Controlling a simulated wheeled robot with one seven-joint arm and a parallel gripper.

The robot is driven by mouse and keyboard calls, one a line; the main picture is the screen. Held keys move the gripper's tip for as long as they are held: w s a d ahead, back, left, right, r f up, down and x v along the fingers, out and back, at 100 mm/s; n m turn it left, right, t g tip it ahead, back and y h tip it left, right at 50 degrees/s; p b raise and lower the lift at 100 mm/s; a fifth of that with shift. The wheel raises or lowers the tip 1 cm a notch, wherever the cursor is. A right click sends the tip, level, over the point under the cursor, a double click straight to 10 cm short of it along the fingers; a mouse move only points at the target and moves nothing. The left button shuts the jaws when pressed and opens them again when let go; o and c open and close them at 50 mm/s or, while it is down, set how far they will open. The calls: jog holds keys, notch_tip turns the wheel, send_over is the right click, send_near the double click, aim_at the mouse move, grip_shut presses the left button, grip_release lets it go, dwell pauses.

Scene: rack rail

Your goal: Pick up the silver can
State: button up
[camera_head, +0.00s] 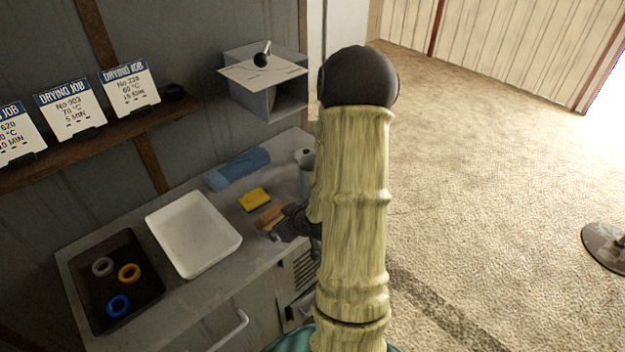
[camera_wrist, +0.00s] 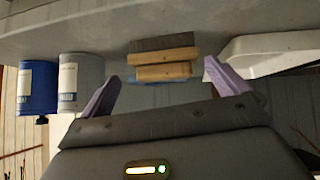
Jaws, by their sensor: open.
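The silver can (camera_wrist: 82,80), grey with a pale label, stands on the counter at the left of the wrist view, beside a blue can (camera_wrist: 38,88). In the head view, a grey can (camera_head: 307,172) shows partly behind my arm near the counter's back right. My gripper (camera_wrist: 161,78) is open and empty. The silver can lies outside the jaws, just left of the left finger in the wrist view. A wooden brush or block (camera_wrist: 165,54) shows between the fingers, beyond them. In the head view my gripper (camera_head: 288,222) is low over the counter, partly hidden by my arm.
On the counter are a yellow sponge (camera_head: 255,199), a blue cloth (camera_head: 238,168), a white tray (camera_head: 175,223) and a black tray (camera_head: 93,318) with rings. A grey box (camera_head: 275,100) hangs above the back. A shelf (camera_head: 130,128) holds cards.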

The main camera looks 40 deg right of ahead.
jog(key=d+t, duration=0.1)
jog(key=d, duration=0.1)
jog(key=d+m+t, duration=0.1)
jog(key=d, duration=0.1)
jog(key=s+d+t, duration=0.1)
jog(key=t, duration=0.1)
jog(key=shift+s+d+f+m+h, duration=0.1)
jog(key=shift+d+f+m+h, duration=0.2)
jog(key=shift+d+h, duration=0.1)
jog(key=s+d+r+m+t+h, duration=0.3)
jog(key=s+d+t+h, duration=0.1)
jog(key=d, duration=0.2)
jog(key=shift+s, duration=0.3)
jog(key=shift+w+d+f, duration=0.1)
jog(key=shift+w+d, duration=0.05)
jog(key=b+x, duration=0.8)
jog(key=x, duration=0.4)
